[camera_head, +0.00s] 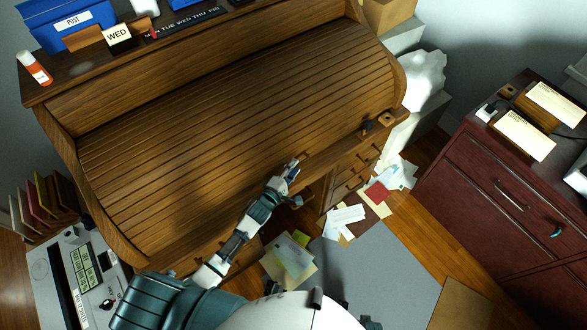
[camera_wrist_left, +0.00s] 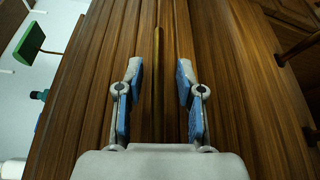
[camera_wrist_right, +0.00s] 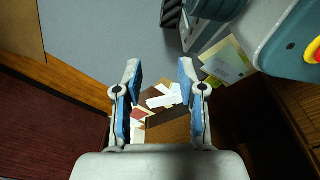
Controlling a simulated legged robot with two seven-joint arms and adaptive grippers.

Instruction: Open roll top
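The roll top (camera_head: 225,120) is a wooden slatted cover, and it is down over the desk. My left gripper (camera_head: 292,168) is at the lower front edge of the cover, right of its middle. In the left wrist view the left gripper (camera_wrist_left: 160,78) is open, with blue pads apart. The slats (camera_wrist_left: 95,95) run lengthwise past its fingers, and a thin brownish strip (camera_wrist_left: 157,60) lies between them. I cannot tell whether the fingers touch the wood. My right gripper (camera_wrist_right: 159,80) is open and empty above the floor. It is not distinguishable in the head view.
A dark red cabinet (camera_head: 480,200) stands at right. Papers (camera_head: 345,218) lie on the floor. A machine (camera_head: 80,280) stands at lower left.

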